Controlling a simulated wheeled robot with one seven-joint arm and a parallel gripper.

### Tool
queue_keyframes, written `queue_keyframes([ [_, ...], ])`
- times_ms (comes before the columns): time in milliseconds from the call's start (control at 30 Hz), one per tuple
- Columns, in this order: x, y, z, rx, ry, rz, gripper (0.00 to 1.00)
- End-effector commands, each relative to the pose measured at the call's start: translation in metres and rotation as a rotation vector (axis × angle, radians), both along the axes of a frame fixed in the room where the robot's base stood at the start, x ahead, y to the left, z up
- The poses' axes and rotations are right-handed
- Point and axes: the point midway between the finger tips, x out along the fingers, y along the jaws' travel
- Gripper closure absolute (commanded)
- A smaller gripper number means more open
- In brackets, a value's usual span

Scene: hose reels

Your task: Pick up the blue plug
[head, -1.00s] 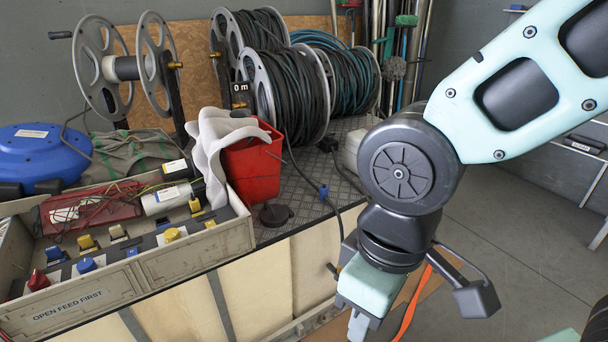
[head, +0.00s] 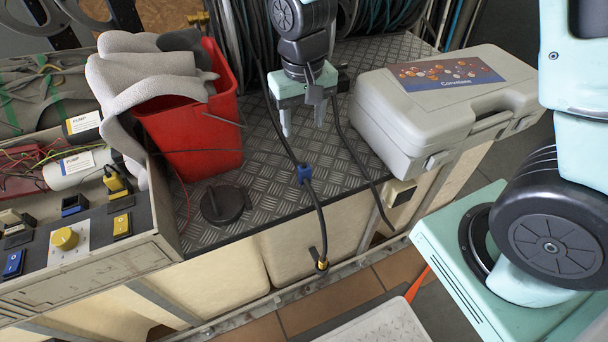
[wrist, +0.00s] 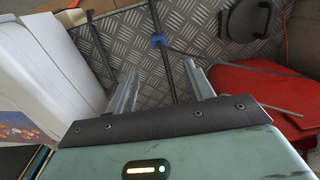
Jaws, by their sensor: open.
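The blue plug (head: 304,173) is a small blue fitting on a black cable that lies across the dark tread-plate top of the bench. It also shows in the wrist view (wrist: 158,40), at the top centre, beyond the fingertips. My gripper (head: 303,125) points down over the bench top, behind the blue plug in the head view. Its two fingers are spread and empty, and they are apart from the plug. In the wrist view my gripper (wrist: 161,72) has the black cable running between its fingers.
A red bin (head: 198,135) with a grey cloth (head: 140,75) stands left of my gripper. A grey case (head: 425,115) stands close on the right. A black round lid (head: 223,205) lies near the front edge. The cable's yellow-banded end (head: 322,265) hangs over that edge.

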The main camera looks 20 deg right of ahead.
Motion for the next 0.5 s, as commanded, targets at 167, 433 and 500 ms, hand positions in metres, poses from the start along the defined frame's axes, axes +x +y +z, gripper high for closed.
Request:
queue_keyframes([
  [167, -0.002, 0.000, -0.040, -0.002, 0.008, 0.003, 0.47],
  [433, -0.002, 0.000, -0.089, -0.001, 0.005, 0.004, 0.47],
  [500, -0.002, 0.000, -0.095, 0.000, 0.003, 0.004, 0.47],
])
